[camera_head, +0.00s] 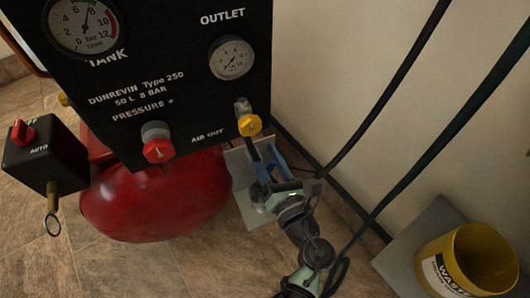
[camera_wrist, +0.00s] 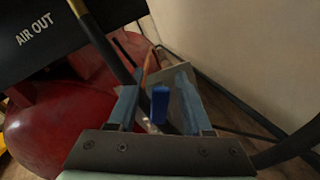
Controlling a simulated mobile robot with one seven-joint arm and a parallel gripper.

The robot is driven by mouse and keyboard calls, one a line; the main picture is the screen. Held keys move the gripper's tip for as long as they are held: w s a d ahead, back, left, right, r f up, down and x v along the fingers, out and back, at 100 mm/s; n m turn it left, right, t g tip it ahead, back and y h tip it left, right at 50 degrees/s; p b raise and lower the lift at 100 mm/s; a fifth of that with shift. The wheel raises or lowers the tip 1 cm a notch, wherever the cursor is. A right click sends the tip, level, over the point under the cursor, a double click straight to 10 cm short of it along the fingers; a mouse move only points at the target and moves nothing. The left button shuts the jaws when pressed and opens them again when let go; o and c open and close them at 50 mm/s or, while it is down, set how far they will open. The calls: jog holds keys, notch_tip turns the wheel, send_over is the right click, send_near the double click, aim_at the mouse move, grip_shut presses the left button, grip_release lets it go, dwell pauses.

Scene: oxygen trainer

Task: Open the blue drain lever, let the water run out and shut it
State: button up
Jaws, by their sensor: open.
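The blue drain lever (camera_wrist: 160,104) shows in the wrist view as a short, upright blue handle near the underside of the red tank (camera_wrist: 65,125). It appears between the two fingers of my gripper (camera_wrist: 157,90), which stand apart on either side of it with visible gaps. I cannot tell how deep it sits between them. In the head view my gripper (camera_head: 267,160) is low beside the right side of the red tank (camera_head: 155,200), and I cannot make out the lever there. No running water shows. Whether the drain is open cannot be told.
Dark hoses (camera_head: 420,165) hang to the right. A yellow waste bucket (camera_head: 470,262) stands at lower right. The wall (camera_head: 350,90) is close on the right.

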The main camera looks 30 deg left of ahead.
jog(key=p+v, duration=0.4)
jog(key=v, duration=0.9)
jog(key=shift+r, duration=0.1)
